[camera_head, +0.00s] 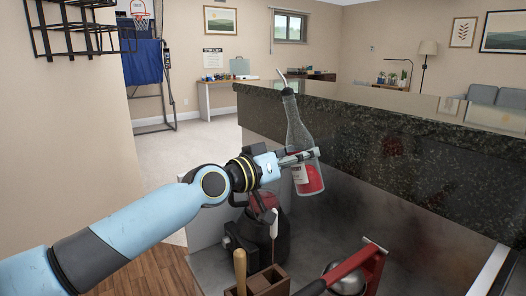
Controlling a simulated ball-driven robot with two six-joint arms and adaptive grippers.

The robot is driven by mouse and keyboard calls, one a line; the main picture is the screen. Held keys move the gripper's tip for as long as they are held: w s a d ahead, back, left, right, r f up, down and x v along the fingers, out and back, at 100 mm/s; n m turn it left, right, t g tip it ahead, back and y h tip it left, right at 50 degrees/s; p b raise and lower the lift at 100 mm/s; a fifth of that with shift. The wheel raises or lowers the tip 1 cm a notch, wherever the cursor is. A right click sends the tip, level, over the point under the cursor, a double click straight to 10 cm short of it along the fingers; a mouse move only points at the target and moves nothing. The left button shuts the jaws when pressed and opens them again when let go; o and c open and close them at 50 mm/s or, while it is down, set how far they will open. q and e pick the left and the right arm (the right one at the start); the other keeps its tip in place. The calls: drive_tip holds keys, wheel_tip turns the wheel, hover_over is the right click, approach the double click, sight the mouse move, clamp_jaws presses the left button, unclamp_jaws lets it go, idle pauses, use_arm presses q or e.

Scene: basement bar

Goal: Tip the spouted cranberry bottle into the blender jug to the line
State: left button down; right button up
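The spouted cranberry bottle (297,130) is clear glass with a dark collar, a thin metal spout and red liquid in its lower part. My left gripper (302,157) is shut on the bottle's body and holds it in the air, nearly upright, its neck leaning slightly left. A dark appliance (262,238) stands below the gripper on the lower counter. A red-tinted vessel (265,201) at its top is probably the blender jug. My gripper and wrist hide much of it, and no fill line can be made out. My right gripper is not in view.
A raised dark stone bar top (390,120) runs behind the bottle. On the lower counter (425,262) are a brown wooden caddy (268,284) with utensils and a red lever tool (374,266) beside a metal bowl (343,276). The counter's right part looks clear.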

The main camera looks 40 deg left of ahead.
sight(287, 144)
use_arm(q)
wheel_tip(287, 144, up, 2)
drive_tip(key=shift+a+r+p, duration=0.1)
drive_tip(key=shift+a+p, duration=0.05)
drive_tip(key=shift+p, duration=0.25)
drive_tip(key=m+b, duration=0.1)
drive_tip(key=a+f+m+b, duration=0.1)
drive_tip(key=b, duration=0.1)
drive_tip(key=shift+w+a+f+m, duration=0.15)
drive_tip(key=shift+w+a+m, duration=0.05)
drive_tip(key=shift+a+m, duration=0.1)
drive_tip(key=shift+w+a+m+b, duration=0.1)
drive_tip(key=shift+a+m+b, duration=0.2)
drive_tip(key=shift+m+b, duration=0.1)
drive_tip(key=shift+a+m, duration=0.25)
drive_tip(key=shift+m, duration=0.15)
drive_tip(key=shift+r, duration=0.35)
wheel_tip(287, 144, up, 6)
drive_tip(key=p, duration=0.4)
drive_tip(key=shift+a+p, duration=0.1)
drive_tip(key=shift+p, duration=0.3)
drive_tip(key=shift+f, duration=0.2)
drive_tip(key=shift+f, duration=0.15)
